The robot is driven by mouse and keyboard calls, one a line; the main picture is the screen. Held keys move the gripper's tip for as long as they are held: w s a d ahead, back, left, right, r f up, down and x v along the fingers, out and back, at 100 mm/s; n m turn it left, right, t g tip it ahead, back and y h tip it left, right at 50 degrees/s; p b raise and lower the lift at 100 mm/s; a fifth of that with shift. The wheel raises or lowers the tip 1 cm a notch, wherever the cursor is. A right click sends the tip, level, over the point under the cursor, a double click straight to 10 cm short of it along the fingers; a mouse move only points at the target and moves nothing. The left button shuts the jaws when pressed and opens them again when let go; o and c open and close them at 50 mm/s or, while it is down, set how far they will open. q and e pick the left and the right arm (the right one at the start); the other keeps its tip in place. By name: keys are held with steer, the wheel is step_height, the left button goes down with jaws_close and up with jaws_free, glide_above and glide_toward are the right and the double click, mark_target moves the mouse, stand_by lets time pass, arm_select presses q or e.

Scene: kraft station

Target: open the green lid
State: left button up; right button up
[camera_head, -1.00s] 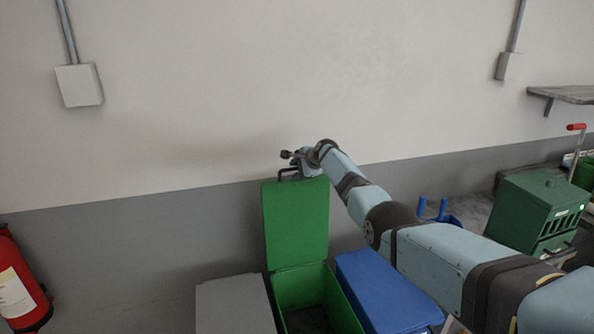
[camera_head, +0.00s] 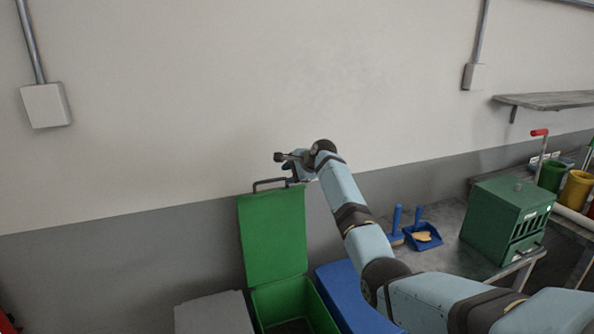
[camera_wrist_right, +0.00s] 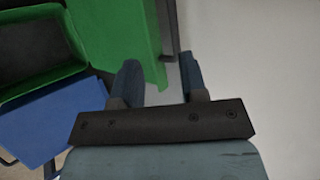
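The green lid (camera_head: 272,236) stands upright, swung up at the back of the green bin (camera_head: 297,304), and the bin's dark inside shows. A thin dark handle (camera_head: 262,183) sticks up at the lid's top edge. My right gripper (camera_head: 289,172) is at the right end of that handle. In the right wrist view its two fingers (camera_wrist_right: 160,80) are apart with nothing clearly between them. The lid (camera_wrist_right: 128,35) lies beyond the left finger, and a grey bar shows past the gap. I cannot tell whether a finger touches the handle. My left gripper is not in view.
A grey bin lid (camera_head: 213,315) is left of the green bin and a blue lid (camera_head: 350,297) is right of it. A bench on the right carries a green box (camera_head: 500,215) and a blue dustpan (camera_head: 423,238). The wall is close behind.

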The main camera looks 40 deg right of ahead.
steer(key=v, duration=0.4)
stand_by(0.4)
steer(key=s+a+f+n+h, duration=0.1)
steer(key=s+a+f+n, duration=0.3)
steer(key=f, duration=0.5)
steer(key=s+a+f+n+h, duration=0.1)
steer(key=s+a+f+n, duration=0.2)
steer(key=s+a+f, duration=0.5)
steer(key=s+a+f+n, duration=0.1)
steer(key=s+f+n, duration=0.25)
steer(key=f, duration=0.75)
steer(key=s+a+f+n, duration=0.35)
steer(key=s+a, duration=0.25)
steer(key=s, duration=0.3)
steer(key=s+a+f+n, duration=0.3)
steer(key=s+a+f, duration=0.2)
steer(key=s, duration=0.5)
steer(key=s+a+r+n+t+y, duration=0.1)
steer(key=s+a+n, duration=0.3)
steer(key=s+a, duration=0.4)
steer(key=s+y, duration=0.1)
steer(key=s, duration=0.5)
steer(key=shift+s+a+r+n, duration=0.25)
steer(key=shift+s+n, duration=0.15)
